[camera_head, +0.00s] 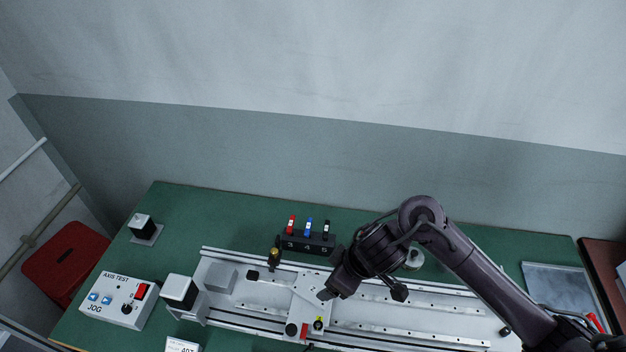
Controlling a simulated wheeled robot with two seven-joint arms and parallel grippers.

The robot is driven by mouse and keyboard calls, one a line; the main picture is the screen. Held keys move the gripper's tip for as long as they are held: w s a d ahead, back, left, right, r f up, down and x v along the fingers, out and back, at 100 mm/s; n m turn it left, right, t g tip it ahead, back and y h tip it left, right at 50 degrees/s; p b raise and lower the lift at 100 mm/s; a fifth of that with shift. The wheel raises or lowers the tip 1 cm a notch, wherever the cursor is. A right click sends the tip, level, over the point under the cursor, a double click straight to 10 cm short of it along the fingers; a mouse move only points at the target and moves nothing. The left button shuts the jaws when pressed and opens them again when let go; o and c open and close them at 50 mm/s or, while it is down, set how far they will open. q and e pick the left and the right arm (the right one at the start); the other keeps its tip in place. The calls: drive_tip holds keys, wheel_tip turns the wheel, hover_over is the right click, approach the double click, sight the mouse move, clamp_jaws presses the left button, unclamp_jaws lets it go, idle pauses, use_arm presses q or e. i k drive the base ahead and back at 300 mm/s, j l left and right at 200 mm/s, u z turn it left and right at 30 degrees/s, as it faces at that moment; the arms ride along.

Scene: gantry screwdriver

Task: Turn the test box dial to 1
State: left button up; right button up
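The test box (108,316), a light box marked AXIS TEST and JOG, sits on the green table at the lower left. Its black dial (127,309) is on the right part of its top, below a red switch (141,291). The dial's setting is too small to read. Blue buttons (100,299) are on the box's left part. My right gripper (327,294) is over the middle of the gantry, far to the right of the box. Its fingers are dark and small, so I cannot tell whether they are open or shut. My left gripper is not in view.
The long gantry rail (420,318) with a carriage plate (309,287) fills the front of the table. A black holder (308,242) with red, blue and black-topped items stands behind it. A small block (142,227) is at the back left. A red stool (66,262) stands beyond the left edge.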

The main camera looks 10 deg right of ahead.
sight(127, 309)
drive_tip(key=k+j, duration=0.25)
drive_tip(key=k, duration=0.25)
drive_tip(key=k+j, duration=0.2)
drive_tip(key=k, duration=0.25)
